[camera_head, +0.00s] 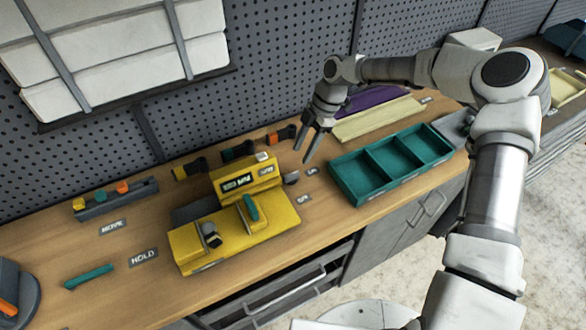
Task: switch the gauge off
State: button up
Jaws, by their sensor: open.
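The yellow device (235,236), which I take to be the gauge, stands on the wooden bench. Its raised back part carries a dark display panel with light characters (238,184), too small to read surely. A pale block (262,157) sits on top of that part. A teal piece (250,208) and a dark grey knob-like part (211,235) are on its lower deck. I cannot tell which part is the switch. My gripper (307,146) is open and empty, pointing down above the bench, to the right of and behind the device, apart from it.
A teal tray (368,185) with three compartments stands right of the device. Several dark clamp-like items (238,151) lie behind it. A grey rack (118,200), a HOLD label (143,257) and a teal stick (89,277) are at left. A pegboard wall rises behind.

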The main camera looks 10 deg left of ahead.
aim_at(292, 174)
jog(key=x, duration=0.8)
jog(key=shift+f+p, duration=0.2)
jog(key=shift+p, duration=0.2)
grip_shut()
